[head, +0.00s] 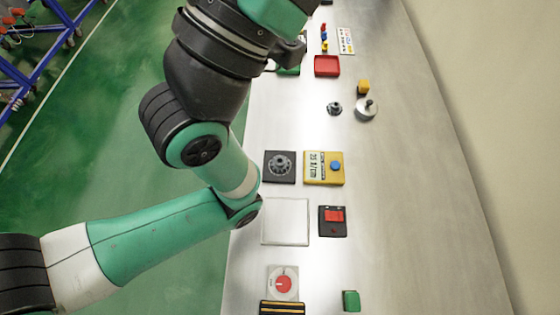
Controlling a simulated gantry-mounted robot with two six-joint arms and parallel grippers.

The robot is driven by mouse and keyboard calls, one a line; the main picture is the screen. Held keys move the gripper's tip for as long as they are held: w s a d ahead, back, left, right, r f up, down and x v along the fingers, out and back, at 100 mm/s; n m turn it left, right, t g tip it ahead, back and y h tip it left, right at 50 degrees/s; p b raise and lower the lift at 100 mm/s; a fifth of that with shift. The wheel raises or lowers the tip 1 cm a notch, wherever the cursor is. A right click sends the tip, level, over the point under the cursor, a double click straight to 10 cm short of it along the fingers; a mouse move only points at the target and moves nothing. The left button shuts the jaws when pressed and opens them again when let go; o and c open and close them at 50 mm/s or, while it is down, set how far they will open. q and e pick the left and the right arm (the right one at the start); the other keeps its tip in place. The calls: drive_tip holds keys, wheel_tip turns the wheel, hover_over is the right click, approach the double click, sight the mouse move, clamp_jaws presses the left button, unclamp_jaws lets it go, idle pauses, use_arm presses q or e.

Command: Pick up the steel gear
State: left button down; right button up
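A small dark-grey metal gear-like part (335,108) lies alone on the steel table. I cannot tell from the picture alone which of the two is the steel gear. Green-and-black links of my arms cross the left and top of the view, left of and above the gears. No gripper fingers can be made out in this view, and nothing is seen touching either gear.
A round metal lidded pot (367,110) and a yellow block (363,87) stand near the loose part. A yellow box with a display (337,181) is beside the black plate. The table's right side is clear.

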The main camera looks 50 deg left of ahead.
idle(0.3)
use_arm(q)
drive_tip(key=shift+c, duration=2.2)
unclamp_jaws()
